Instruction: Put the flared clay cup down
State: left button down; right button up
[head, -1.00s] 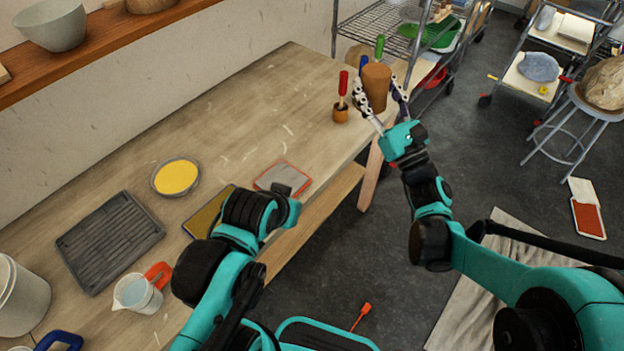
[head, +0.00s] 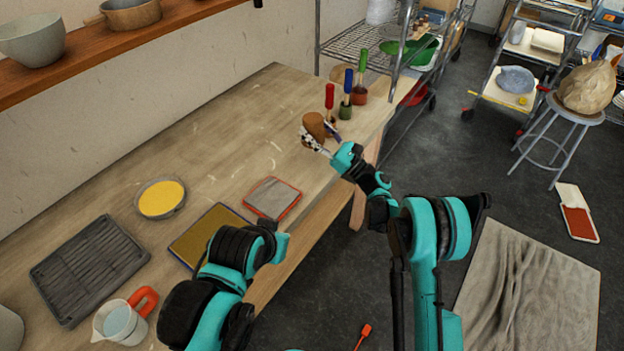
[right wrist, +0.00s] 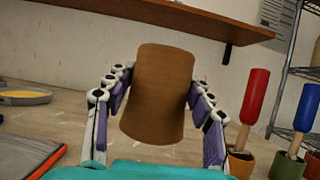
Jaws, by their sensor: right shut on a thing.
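The flared clay cup (head: 314,125) is brown and held near the far right part of the wooden table (head: 230,130). In the right wrist view the cup (right wrist: 158,95) fills the middle, slightly tilted. My right gripper (head: 319,137) is shut on it, with one finger on each side of the cup. Whether the cup's base touches the table cannot be told. My left arm shows at the lower middle, but its gripper fingers are not visible.
Small pots with red-handled (head: 330,97), blue-handled (head: 347,80) and green-handled (head: 362,62) tools stand just right of the cup. A red-edged grey pad (head: 272,197), a yellow-filled dish (head: 161,198) and a ridged tray (head: 90,268) lie to the left. Bare tabletop lies left of the cup.

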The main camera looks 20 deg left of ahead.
jog(key=s+f+b, duration=0.1)
jog(key=s, duration=0.2)
jog(key=s+d+f+b, duration=0.1)
jog(key=s+f, duration=0.1)
jog(key=s+d+f+b, duration=0.1)
jog(key=s+f, duration=0.1)
jog(key=s, duration=0.1)
jog(key=shift+s+f, duration=0.15)
jog(key=shift+s, duration=0.15)
notch_tip(320, 180, down, 4)
jog(key=shift+f+b, duration=0.1)
jog(key=shift+b, duration=0.9)
jog(key=shift+r, duration=0.2)
jog(key=shift+f, duration=0.1)
jog(key=o, duration=1.4)
jog(key=shift+f, duration=0.1)
